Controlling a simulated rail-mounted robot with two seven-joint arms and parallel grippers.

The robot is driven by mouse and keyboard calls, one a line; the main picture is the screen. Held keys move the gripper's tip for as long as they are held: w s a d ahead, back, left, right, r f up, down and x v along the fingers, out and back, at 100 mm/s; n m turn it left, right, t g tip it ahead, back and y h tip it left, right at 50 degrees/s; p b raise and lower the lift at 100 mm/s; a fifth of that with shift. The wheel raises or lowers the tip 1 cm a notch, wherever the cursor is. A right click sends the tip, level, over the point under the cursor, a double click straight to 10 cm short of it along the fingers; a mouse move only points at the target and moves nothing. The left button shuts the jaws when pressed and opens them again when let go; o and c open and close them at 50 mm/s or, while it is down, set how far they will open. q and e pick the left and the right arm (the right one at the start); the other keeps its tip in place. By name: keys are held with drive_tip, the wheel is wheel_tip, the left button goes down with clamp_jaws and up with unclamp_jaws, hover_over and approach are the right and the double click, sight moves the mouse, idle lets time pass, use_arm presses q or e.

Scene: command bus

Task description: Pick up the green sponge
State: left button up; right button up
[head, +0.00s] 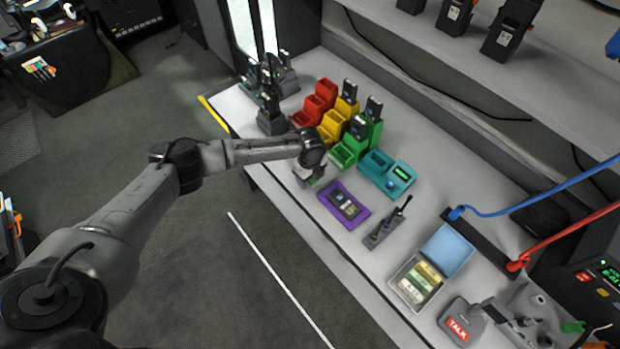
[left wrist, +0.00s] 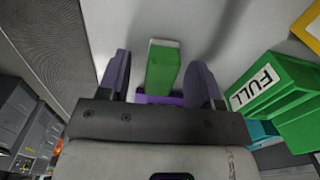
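A green sponge (left wrist: 163,70), a long block with a pale far end, lies on the light worktop in the left wrist view. My left gripper (left wrist: 160,80) is open, with one finger on each side of the sponge and a visible gap to both. In the head view my left gripper (head: 310,181) points down at the worktop's near edge, and it hides most of the sponge there. I cannot tell how far the fingertips are above the worktop. My right gripper is not in view.
A purple tray (head: 329,207) with a dark device lies just right of the gripper. Green bins (head: 343,156), yellow and red bins, and a teal holder (head: 378,176) stand behind it. A box with a blue lid (head: 447,250) is farther right. Open floor lies in front.

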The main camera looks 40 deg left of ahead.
use_arm(q)
drive_tip(key=c, duration=0.9)
drive_tip(key=shift+r, duration=0.15)
drive_tip(key=shift+c, duration=0.2)
drive_tip(key=r, duration=0.4)
drive_tip(key=shift+d+r, duration=0.15)
drive_tip(key=shift+d, duration=0.1)
drive_tip(key=w+d+r, duration=0.1)
drive_tip(key=d+r, duration=0.5)
drive_tip(key=d, duration=0.5)
drive_tip(key=shift+w+r, duration=0.2)
drive_tip(key=shift+w, duration=0.05)
